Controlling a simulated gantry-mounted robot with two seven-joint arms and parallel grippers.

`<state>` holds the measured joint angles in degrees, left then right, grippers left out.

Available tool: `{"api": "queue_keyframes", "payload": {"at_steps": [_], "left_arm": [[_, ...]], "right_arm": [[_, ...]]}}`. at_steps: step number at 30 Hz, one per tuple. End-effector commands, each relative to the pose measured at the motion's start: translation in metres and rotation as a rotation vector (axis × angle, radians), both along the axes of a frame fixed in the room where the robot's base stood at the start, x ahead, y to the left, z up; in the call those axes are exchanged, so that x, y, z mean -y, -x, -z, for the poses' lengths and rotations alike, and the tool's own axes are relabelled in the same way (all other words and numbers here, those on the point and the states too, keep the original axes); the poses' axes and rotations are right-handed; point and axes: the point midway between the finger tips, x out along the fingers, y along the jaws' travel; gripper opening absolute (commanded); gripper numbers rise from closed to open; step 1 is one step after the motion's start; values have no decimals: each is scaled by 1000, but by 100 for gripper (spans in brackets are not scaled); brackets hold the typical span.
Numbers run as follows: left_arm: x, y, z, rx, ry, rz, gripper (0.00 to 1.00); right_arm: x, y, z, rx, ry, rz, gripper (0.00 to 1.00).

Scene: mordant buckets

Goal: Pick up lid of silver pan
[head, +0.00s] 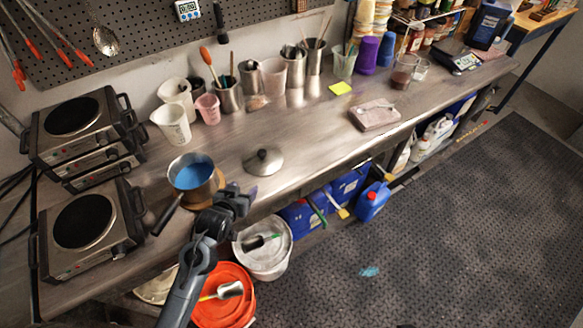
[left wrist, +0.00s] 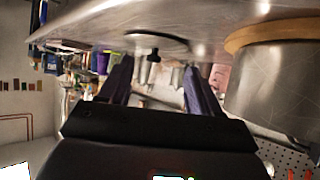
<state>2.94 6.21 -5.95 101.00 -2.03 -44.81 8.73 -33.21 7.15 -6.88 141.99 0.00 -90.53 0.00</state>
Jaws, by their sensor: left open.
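The lid (head: 263,165) is a round silver disc with a dark knob, lying flat on the metal bench to the right of the pan. The silver pan (head: 186,192) holds blue liquid, has a dark handle, and stands on a round wooden board. My left gripper (head: 237,195) is near the bench's front edge, right of the pan and in front of the lid. It is open and empty. In the left wrist view, which is turned over, the lid (left wrist: 150,38) shows beyond the spread fingers (left wrist: 160,85), and the pan (left wrist: 280,85) is at the right. My right gripper is not in view.
Hot plates (head: 85,220) stand at the left. Cups and tool holders, such as a white measuring jug (head: 172,125), line the back. A pinkish block (head: 374,114) lies to the right. Lidded buckets (head: 263,247) stand below the front edge.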

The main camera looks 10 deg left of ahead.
Motion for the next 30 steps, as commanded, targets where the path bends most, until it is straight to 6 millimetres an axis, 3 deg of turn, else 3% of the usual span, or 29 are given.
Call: {"api": "queue_keyframes", "payload": {"at_steps": [1,9,14,24,30], "left_arm": [[-1,-15,12,27,-1,-2,63],[-2,-54,-15,135,-1,-5,63],[-1,-68,-20,157,0,-5,63],[1,-106,-6,158,0,-4,63],[2,-113,-2,156,0,-4,63]], "right_arm": [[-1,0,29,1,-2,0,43],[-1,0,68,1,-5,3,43],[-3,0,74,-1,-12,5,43],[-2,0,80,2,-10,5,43],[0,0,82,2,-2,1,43]]}}
